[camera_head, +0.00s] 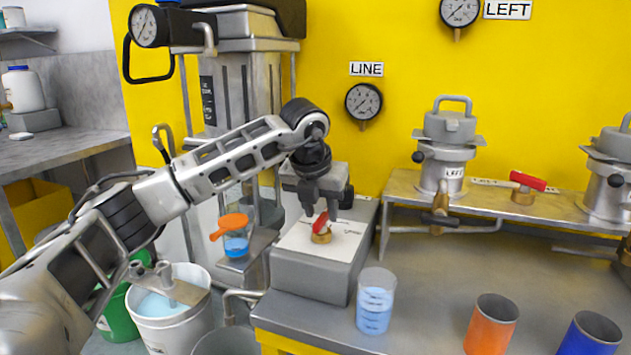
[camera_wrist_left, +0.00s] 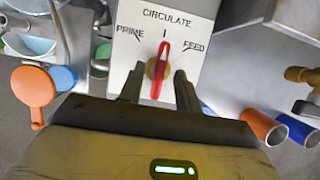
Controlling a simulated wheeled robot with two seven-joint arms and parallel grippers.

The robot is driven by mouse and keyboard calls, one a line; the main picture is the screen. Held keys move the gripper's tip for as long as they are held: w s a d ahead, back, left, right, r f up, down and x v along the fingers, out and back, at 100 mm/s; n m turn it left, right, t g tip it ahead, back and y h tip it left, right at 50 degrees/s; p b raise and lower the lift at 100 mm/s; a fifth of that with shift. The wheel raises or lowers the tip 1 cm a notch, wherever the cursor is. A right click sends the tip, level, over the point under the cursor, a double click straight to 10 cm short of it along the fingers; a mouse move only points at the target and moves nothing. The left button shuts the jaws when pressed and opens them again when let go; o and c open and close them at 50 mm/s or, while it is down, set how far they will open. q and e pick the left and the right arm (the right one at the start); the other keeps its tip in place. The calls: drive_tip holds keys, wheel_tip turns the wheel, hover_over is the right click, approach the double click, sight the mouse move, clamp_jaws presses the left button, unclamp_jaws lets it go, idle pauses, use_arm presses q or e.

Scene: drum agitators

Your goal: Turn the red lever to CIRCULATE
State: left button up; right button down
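The red lever (camera_head: 321,222) sits on a brass hub on the white-topped grey box (camera_head: 310,277). In the left wrist view the red lever (camera_wrist_left: 161,66) points nearly straight up at the CIRCULATE mark, tilted very slightly right, between PRIME on the left and FEED on the right. My left gripper (camera_head: 319,206) is right over the lever. In the left wrist view my left gripper (camera_wrist_left: 159,88) has one finger on each side of the lever, with gaps between, so it is open. My right gripper is in neither view.
A clear cup of blue liquid (camera_head: 375,301), an orange cup (camera_head: 491,325) and a blue cup (camera_head: 590,336) stand on the bench to the right. An orange-lidded jug (camera_head: 236,238) and a white bucket (camera_head: 171,310) are to the left.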

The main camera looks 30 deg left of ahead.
use_arm(q)
drive_tip(key=v, duration=1.5)
drive_tip(key=shift+s+p, duration=0.15)
drive_tip(key=shift+p, duration=0.3)
